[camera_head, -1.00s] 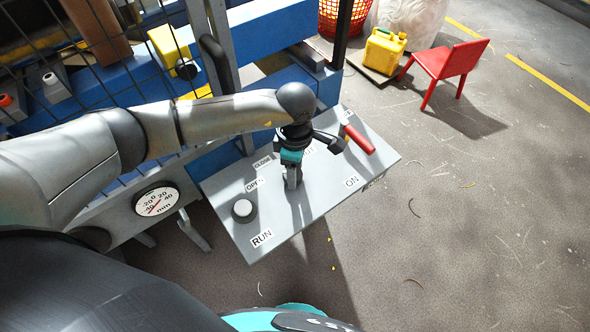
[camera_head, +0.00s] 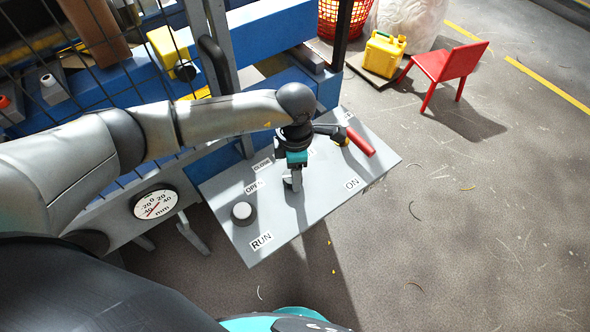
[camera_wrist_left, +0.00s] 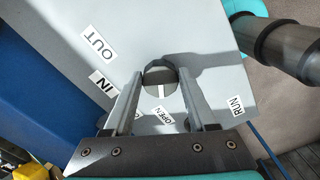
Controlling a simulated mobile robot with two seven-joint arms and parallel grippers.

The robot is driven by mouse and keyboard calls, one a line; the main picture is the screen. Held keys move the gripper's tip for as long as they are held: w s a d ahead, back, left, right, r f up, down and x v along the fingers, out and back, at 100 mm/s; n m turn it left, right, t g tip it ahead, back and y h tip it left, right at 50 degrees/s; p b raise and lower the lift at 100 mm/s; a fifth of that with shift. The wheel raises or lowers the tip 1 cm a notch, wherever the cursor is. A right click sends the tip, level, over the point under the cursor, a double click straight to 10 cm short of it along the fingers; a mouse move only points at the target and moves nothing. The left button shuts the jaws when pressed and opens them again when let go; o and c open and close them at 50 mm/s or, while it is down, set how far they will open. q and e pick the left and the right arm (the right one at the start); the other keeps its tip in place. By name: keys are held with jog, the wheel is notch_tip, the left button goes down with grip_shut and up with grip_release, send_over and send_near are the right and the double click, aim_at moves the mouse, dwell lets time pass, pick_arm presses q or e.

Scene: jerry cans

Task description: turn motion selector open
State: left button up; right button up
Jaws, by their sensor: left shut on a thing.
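My left gripper (camera_head: 292,182) reaches down onto the grey control panel (camera_head: 325,195). In the left wrist view its two fingers (camera_wrist_left: 160,92) are shut on a round dark selector knob (camera_wrist_left: 158,70), one finger on each side. A white mark on the knob points towards the OPEN label (camera_wrist_left: 162,118). My right gripper is not in view.
A round grey button (camera_head: 242,212) sits near the RUN label (camera_head: 261,242). A red handle (camera_head: 360,142) is at the panel's far right. A dial gauge (camera_head: 154,203) is on the left. A wire fence (camera_head: 100,60) stands behind. Open floor lies to the right.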

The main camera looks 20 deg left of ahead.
pick_arm(q)
jog(key=o, duration=1.4)
notch_tip(320, 180, up, 15)
jog(key=p, duration=1.1)
jog(key=shift+r, duration=0.1)
